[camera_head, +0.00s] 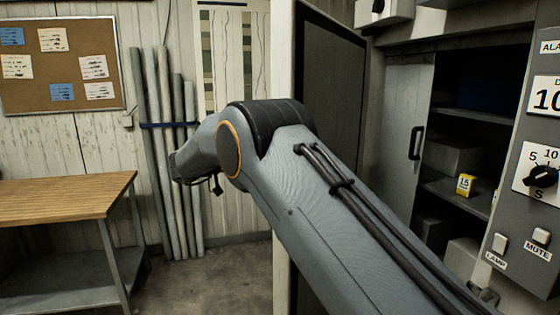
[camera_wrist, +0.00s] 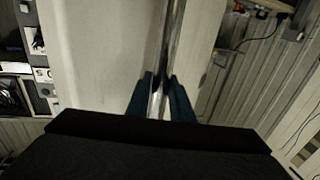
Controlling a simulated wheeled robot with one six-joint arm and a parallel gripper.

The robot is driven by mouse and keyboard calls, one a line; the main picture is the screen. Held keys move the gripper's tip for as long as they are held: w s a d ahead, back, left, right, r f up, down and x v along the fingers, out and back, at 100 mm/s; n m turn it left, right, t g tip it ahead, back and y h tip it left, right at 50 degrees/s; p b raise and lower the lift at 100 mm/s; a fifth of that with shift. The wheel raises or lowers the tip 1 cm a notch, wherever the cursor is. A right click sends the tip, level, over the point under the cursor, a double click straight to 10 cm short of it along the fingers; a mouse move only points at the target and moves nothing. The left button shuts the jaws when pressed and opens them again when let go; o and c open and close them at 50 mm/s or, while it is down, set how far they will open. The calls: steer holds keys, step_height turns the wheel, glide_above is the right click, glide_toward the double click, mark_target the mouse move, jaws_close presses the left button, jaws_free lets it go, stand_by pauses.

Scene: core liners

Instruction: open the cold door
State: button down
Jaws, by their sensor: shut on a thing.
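The cold door appears in the head view as a tall panel with a white edge (camera_head: 282,55) and a dark inner face (camera_head: 333,80) turned right; it looks swung out from the cabinet. Its lower part is partly behind my arm. In the wrist view, its pale outer face (camera_wrist: 100,45) carries a long upright metal bar handle (camera_wrist: 172,35). My gripper (camera_wrist: 160,92) has its two dark fingers closed around this bar, one on each side. In the head view the fingers and handle cannot be made out.
A wooden-topped bench (camera_head: 65,198) stands at left, with upright pipes (camera_head: 165,150) against the wall. At right, a grey cabinet with a black-handled panel (camera_head: 400,110) shows dark shelves, a yellow box (camera_head: 466,185) and a control panel (camera_head: 520,220). Floor (camera_head: 215,280) shows clear between bench and door.

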steer(key=shift+w+a+r, duration=0.1)
steer(key=shift+w+a, duration=0.05)
steer(key=shift+w, duration=0.15)
steer(key=c, duration=1.6)
jaws_free()
steer(key=shift+w+d, duration=0.15)
steer(key=shift+d, duration=0.2)
steer(key=shift+o, duration=0.2)
steer(key=shift+a, duration=0.25)
steer(key=shift+s+a, duration=0.1)
steer(key=shift+s, duration=0.1)
